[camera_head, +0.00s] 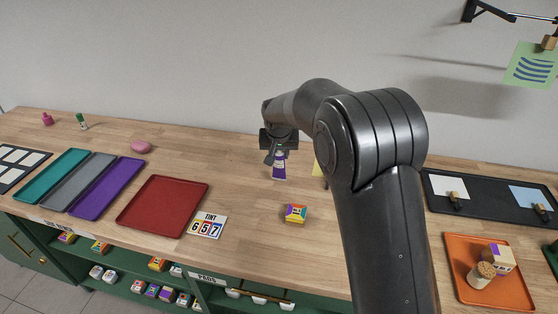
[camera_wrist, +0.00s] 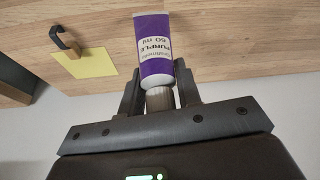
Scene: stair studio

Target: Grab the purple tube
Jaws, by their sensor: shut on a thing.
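The purple tube (camera_head: 279,168) shows in the head view below my gripper (camera_head: 278,152), over the back middle of the wooden counter. In the wrist view the purple tube (camera_wrist: 154,48) has a white label reading "PURPLE 60 ml" and a grey ribbed cap. My gripper (camera_wrist: 159,92) is shut on the tube at its cap end, with one finger on each side. The tube hangs cap-up from the fingers. I cannot tell whether its lower end touches the counter.
A small colourful box (camera_head: 295,213) and a "TINT 657" card (camera_head: 207,226) lie in front. Red (camera_head: 163,204) and purple (camera_head: 107,187) trays are at left. An orange tray (camera_head: 490,270) and a black tray (camera_head: 484,198) are at right. A yellow note (camera_wrist: 88,63) lies near the tube.

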